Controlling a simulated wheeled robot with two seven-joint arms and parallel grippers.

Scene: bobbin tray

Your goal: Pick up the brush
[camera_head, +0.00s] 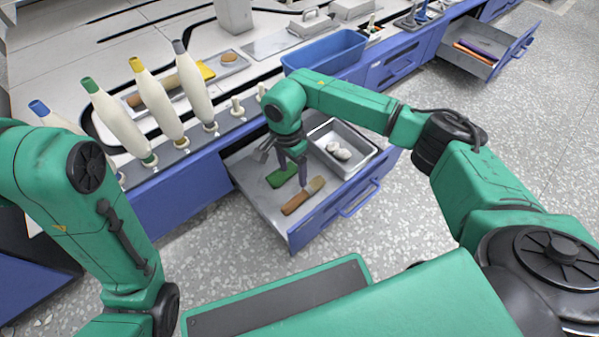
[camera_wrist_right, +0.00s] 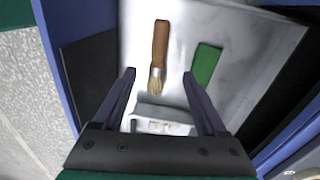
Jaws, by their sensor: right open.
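The brush (camera_head: 303,196) lies flat in the open drawer. In the right wrist view the brush (camera_wrist_right: 159,52) shows a brown wooden handle, a metal ferrule and pale bristles pointing toward my gripper. My right gripper (camera_head: 292,170) is above the drawer, near the brush, with its jaws apart. In the right wrist view the right gripper (camera_wrist_right: 158,74) has nothing between its fingers, and the bristle end appears between the fingertips, below them. My left arm is at the left of the head view; its gripper is out of view.
A green block-like item (camera_wrist_right: 206,62) lies beside the brush. A metal tray (camera_head: 371,153) with white pieces sits in the same drawer. The drawer's walls (camera_head: 291,238) surround them. Tall bobbins (camera_head: 117,122) and a blue bin (camera_head: 325,52) stand on the counter above.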

